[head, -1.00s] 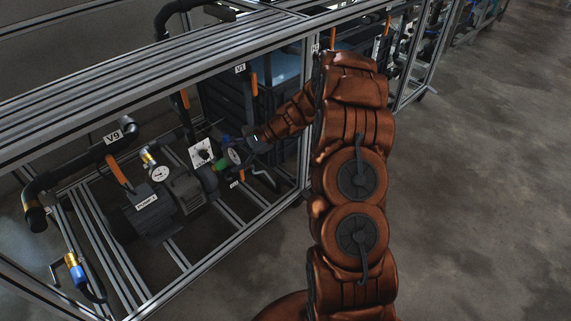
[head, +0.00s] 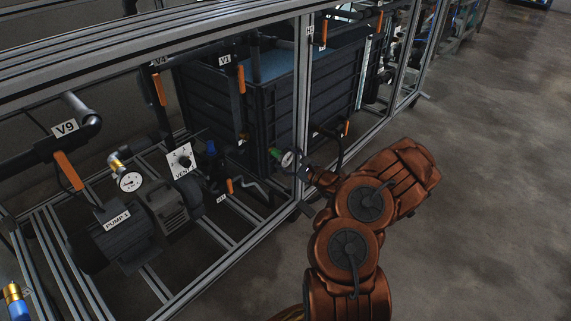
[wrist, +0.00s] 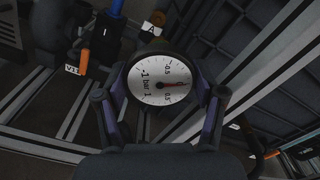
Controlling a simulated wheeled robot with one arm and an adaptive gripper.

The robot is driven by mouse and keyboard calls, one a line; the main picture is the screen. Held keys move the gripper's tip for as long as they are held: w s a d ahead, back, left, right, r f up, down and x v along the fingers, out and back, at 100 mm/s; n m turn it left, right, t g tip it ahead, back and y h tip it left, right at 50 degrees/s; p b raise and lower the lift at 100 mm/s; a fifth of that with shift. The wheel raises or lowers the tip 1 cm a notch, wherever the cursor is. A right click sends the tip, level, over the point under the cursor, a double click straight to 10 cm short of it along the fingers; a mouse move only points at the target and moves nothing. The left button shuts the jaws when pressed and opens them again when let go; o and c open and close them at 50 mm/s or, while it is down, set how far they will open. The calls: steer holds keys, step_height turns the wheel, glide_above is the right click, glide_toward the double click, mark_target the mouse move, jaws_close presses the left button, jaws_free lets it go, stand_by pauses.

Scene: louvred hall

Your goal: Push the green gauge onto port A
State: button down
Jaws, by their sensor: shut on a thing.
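The green gauge has a round white dial (wrist: 160,82) facing the wrist camera, marked in bar with a red needle. In the head view, the gauge (head: 287,159) has a green fitting (head: 275,153) pointing left. My gripper (wrist: 162,103) is shut on the gauge, one finger on each side of the dial. In the head view, my gripper (head: 300,166) holds it at the frame's front post, before the dark crate. A white tag marked A (wrist: 151,29) sits beyond the gauge, beside a blue-ended pipe (wrist: 115,8). That blue end (head: 211,147) stands left of the gauge, apart from it.
A dark crate (head: 280,112) stands behind the gauge. An upright metal post (head: 301,100) is beside my gripper. PUMP 1 (head: 117,221) and a VENT plate (head: 181,161) are farther left. Floor at right is clear.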

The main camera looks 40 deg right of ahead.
mark_target(270, 150)
steer(key=b+x, duration=0.1)
steer(key=x, duration=0.1)
steer(key=b+x, duration=0.1)
steer(key=x, duration=0.3)
steer(key=shift+a+f+b, duration=0.1)
steer(key=shift+a+b, duration=0.2)
steer(key=shift+b, duration=0.1)
steer(key=shift+x, duration=0.95)
steer(key=shift+w, duration=0.25)
steer(key=shift+w, duration=0.1)
steer(key=shift+w, duration=0.1)
steer(key=shift+w+b, duration=0.35)
steer(key=shift+w, duration=0.05)
steer(key=shift+w+a, duration=0.15)
steer(key=shift+w, duration=0.15)
steer(key=shift+w+a+b, duration=0.15)
steer(key=shift+w+b, duration=0.25)
steer(key=shift+w, duration=0.2)
